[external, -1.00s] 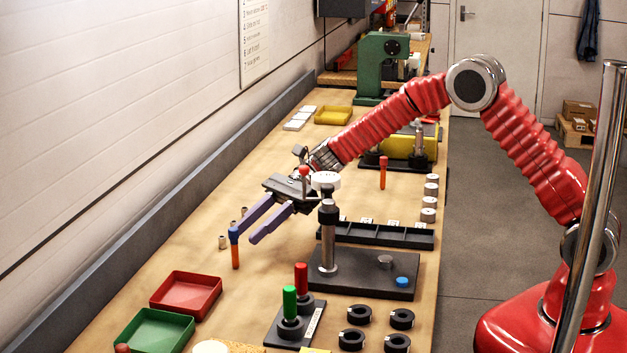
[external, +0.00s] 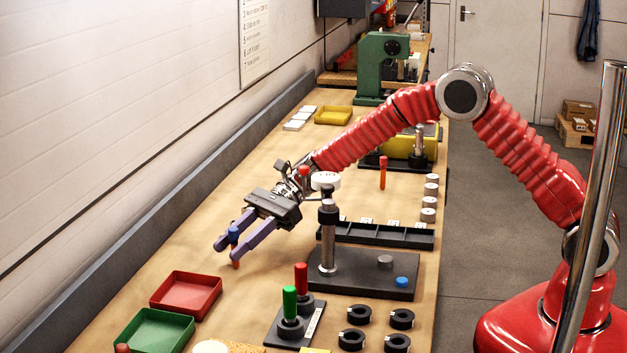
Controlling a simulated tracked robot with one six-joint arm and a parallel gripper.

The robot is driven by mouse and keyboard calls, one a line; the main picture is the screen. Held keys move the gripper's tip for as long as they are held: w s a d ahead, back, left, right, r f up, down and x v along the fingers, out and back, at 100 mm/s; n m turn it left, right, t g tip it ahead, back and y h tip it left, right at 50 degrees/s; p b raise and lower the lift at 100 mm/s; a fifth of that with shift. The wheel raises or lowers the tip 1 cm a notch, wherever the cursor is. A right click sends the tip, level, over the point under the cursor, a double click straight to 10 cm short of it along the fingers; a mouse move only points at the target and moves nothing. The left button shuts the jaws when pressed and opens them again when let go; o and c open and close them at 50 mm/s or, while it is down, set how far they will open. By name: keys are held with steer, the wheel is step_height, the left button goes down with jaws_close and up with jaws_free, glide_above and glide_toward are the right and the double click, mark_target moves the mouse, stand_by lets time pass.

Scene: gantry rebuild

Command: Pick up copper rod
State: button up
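A thin copper-orange rod with a blue top (external: 236,264) stands upright on the bench, left of the black stand. My gripper (external: 233,250) is open, with its two purple fingers pointing down and to the left. In the picture the fingertips lie on either side of the rod, with its blue top between them and its lower end showing below. I cannot tell whether a finger touches it. Another orange rod with a red top (external: 382,178) stands farther back to the right.
The black stand with a chrome post (external: 328,240) is close on the right of my gripper. A red tray (external: 186,313) and a green tray (external: 150,340) lie in front. Red and green handled pieces (external: 290,310) stand on a dark plate. A long black divided tray (external: 400,241) lies behind the stand.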

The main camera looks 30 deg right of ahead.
jaws_close()
steer(key=shift+r, duration=0.15)
stand_by(0.4)
step_height(320, 180, up, 28)
stand_by(0.5)
stand_by(0.5)
